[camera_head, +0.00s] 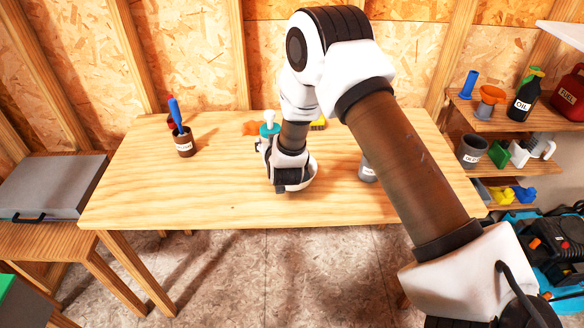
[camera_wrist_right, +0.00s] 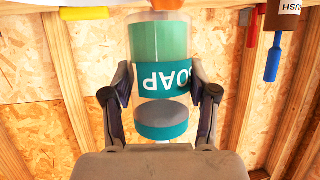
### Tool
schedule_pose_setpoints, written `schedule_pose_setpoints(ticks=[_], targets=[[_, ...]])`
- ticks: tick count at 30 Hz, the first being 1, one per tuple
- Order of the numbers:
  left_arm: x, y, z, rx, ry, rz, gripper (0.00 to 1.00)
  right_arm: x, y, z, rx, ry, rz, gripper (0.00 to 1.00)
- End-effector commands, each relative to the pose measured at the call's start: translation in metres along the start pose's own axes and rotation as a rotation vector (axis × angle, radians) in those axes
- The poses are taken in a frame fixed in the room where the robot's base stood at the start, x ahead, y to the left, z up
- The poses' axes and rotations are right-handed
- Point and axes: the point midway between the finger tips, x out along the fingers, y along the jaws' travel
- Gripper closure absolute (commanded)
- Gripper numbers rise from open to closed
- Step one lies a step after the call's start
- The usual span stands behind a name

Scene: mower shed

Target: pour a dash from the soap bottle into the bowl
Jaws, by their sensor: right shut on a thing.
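The soap bottle (camera_wrist_right: 160,42) is clear with green liquid and a teal SOAP label. It looks roughly upright; the label is inverted because the wrist view is upside down. My right gripper (camera_wrist_right: 160,105) is shut on it, one finger on each side. In the head view the bottle's teal and white top (camera_head: 269,124) shows behind my right gripper (camera_head: 270,150). Whether its base touches the table cannot be told. My left gripper is not in view.
An orange item (camera_head: 251,128) and a yellow one (camera_head: 318,125) lie behind. A grey labelled container (camera_head: 367,172) is right of the bowl. The table's left front is clear.

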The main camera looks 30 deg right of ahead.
Motion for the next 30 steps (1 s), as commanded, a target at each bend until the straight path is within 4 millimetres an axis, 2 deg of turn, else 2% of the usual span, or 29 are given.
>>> schedule_pose_setpoints(ticks=[11, 30], targets=[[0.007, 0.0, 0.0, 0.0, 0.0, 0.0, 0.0, 0.0, 0.0, 0.0, 0.033, 0.021, -0.015, 0.82], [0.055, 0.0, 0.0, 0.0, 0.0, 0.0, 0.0, -0.002, 0.001, -0.003, 0.286, 0.159, -0.119, 0.82]])
